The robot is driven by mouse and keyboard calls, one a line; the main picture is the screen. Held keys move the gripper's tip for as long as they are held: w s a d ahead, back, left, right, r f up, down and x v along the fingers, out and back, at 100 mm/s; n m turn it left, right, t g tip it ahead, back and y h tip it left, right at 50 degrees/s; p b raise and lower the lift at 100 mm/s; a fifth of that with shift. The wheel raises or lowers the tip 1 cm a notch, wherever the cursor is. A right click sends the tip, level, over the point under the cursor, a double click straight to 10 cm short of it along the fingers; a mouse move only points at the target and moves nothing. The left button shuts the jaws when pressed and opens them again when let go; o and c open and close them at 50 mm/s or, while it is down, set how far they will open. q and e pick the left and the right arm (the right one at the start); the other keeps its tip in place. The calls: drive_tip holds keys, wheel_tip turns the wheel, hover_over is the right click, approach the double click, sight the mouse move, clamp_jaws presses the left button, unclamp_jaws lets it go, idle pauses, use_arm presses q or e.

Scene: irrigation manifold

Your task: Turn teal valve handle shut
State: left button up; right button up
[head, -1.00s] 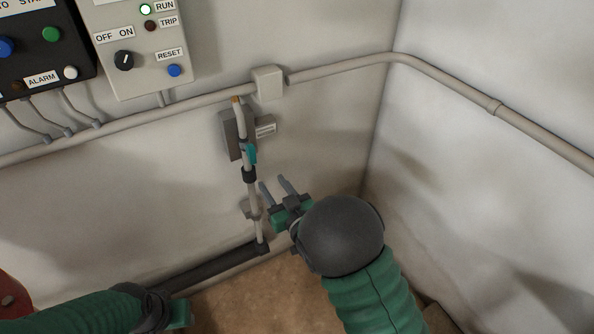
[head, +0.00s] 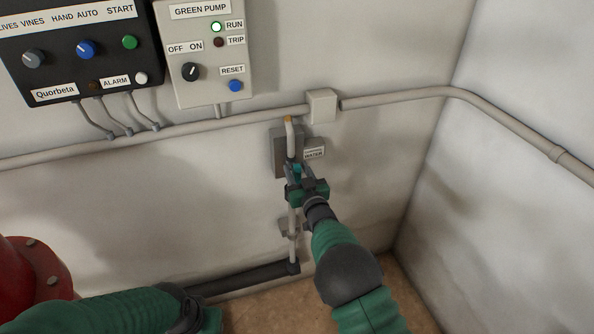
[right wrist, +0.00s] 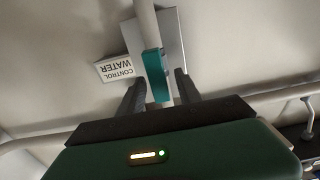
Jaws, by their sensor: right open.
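The teal valve handle (right wrist: 155,72) shows in the right wrist view as a flat bar lying along the pale vertical pipe (right wrist: 146,20). In the head view only a little of the handle (head: 297,169) shows, mostly hidden by my right gripper (head: 299,172). My right gripper, also in the right wrist view (right wrist: 158,93), is open, one finger on each side of the handle's near end. Gaps show between fingers and handle; contact is not visible. My left arm lies low at the left in the head view; its fingers are not visible.
A grey backing plate (head: 279,150) and a "WATER" label (head: 314,154) are behind the valve. A black control box (head: 70,50) and a pale pump box (head: 205,70) hang upper left. A dark pipe (head: 245,280) runs low along the wall. A red flanged part (head: 35,275) stands at left.

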clamp_jaws()
idle(0.3)
drive_tip(key=shift+m, duration=0.3)
drive_tip(key=m+b, duration=0.2)
drive_tip(key=m, duration=0.1)
drive_tip(key=shift+w+d+f+m, duration=0.15)
drive_tip(key=shift+d+m, duration=0.15)
drive_tip(key=shift+d, duration=0.05)
drive_tip(key=shift+w+d+f+m+b, duration=0.25)
drive_tip(key=shift+m+b, duration=0.75)
drive_tip(key=shift+m, duration=1.3)
drive_tip(key=shift+s+d+f+m+b, duration=0.25)
drive_tip(key=shift+m+b, duration=0.8)
drive_tip(key=shift+m, duration=1.25)
drive_tip(key=shift+w+f+m+b, duration=0.15)
drive_tip(key=shift+f+m+b, duration=0.2)
drive_tip(key=shift+m+b, duration=1.3)
drive_tip(key=shift+m+p, duration=0.6)
drive_tip(key=shift+m, duration=0.15)
